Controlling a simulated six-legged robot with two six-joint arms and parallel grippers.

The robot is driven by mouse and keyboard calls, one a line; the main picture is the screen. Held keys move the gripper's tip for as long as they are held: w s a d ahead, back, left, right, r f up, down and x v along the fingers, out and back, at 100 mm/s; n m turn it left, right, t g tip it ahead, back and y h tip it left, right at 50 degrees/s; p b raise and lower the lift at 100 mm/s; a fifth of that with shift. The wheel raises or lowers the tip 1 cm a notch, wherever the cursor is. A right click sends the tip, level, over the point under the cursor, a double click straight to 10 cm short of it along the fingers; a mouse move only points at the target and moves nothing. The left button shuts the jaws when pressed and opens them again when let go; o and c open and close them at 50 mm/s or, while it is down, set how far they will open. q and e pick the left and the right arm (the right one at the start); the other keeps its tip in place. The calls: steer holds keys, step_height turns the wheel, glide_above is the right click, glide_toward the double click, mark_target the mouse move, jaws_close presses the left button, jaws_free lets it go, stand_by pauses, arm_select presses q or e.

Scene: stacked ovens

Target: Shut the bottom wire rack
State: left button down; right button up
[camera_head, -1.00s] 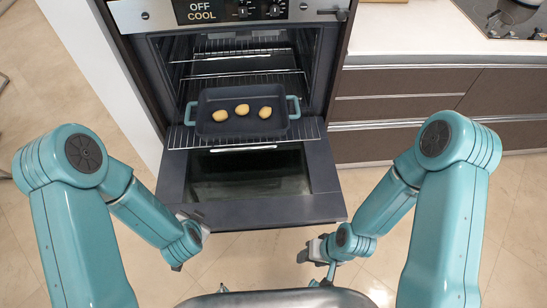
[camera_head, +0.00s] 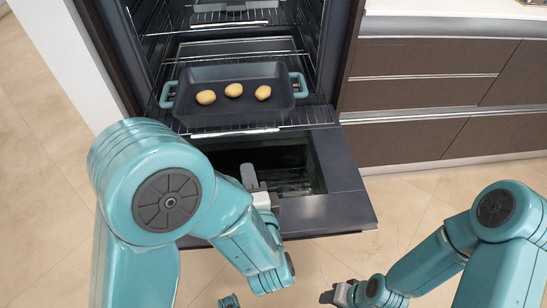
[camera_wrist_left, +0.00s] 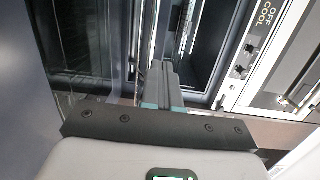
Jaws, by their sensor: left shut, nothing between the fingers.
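The bottom wire rack (camera_head: 313,116) is pulled part way out over the open oven door. It carries a dark tray (camera_head: 235,113) with teal handles and three round yellowish pieces (camera_head: 234,90). My left gripper (camera_head: 248,174) is shut and empty, over the open door, below the rack's front bar in the picture. I cannot tell whether it touches the rack. In the left wrist view its fingers (camera_wrist_left: 161,72) are together and point into the oven. My right gripper (camera_head: 328,297) is low in the head view, away from the oven; its jaws are too small to judge.
The oven door (camera_head: 345,190) hangs open below the rack. An upper wire rack (camera_head: 220,27) sits higher in the oven. Brown drawers (camera_head: 420,77) stand to the right. The tiled floor in front of them is clear.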

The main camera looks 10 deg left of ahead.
arm_select(q)
steer(key=s+d+f+t+h+b, duration=0.1)
steer(key=d+f+h+b, duration=0.1)
steer(key=d+b, duration=0.2)
steer(key=w+a+m+b, duration=0.1)
steer(key=w+a+b, duration=0.1)
steer(key=w, duration=1.1)
steer(key=shift+a+f+b, duration=0.2)
steer(key=shift+a+b, duration=0.2)
steer(key=shift+b, duration=0.3)
arm_select(e)
step_height(320, 180, down, 9)
steer(key=d, duration=0.1)
steer(key=shift+w+r, duration=0.2)
steer(key=shift+w, duration=0.1)
arm_select(q)
steer(key=shift+w, duration=0.1)
